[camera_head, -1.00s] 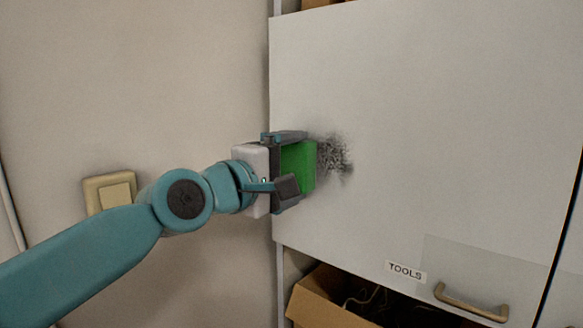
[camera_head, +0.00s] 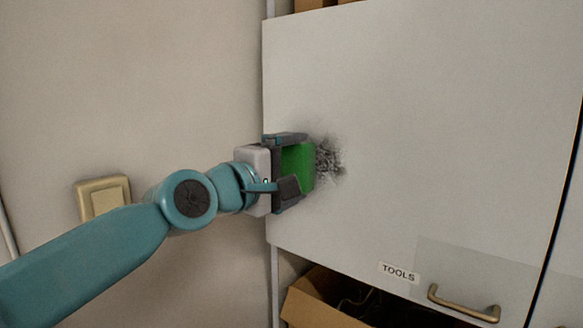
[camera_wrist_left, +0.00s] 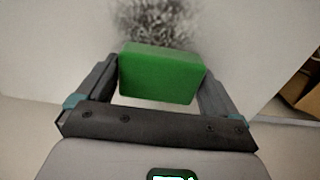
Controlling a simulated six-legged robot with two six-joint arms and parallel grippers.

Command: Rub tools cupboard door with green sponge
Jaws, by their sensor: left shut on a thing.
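The tools cupboard door (camera_head: 430,130) is a pale grey panel with a "TOOLS" label (camera_head: 399,272) near its lower edge. A dark smudge (camera_head: 329,160) marks its left part, and it also shows in the left wrist view (camera_wrist_left: 155,22). My left gripper (camera_head: 291,167) is shut on the green sponge (camera_head: 298,165), holding it at the left edge of the smudge. In the left wrist view the sponge (camera_wrist_left: 162,72) sits between both fingers, just below the smudge. I cannot tell whether the sponge touches the door. My right gripper is not in view.
A brass-coloured handle (camera_head: 463,304) is at the door's lower right. An open cardboard box (camera_head: 318,305) stands on the shelf below the door. A beige wall switch (camera_head: 103,197) is on the wall at left. The door's middle is clear.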

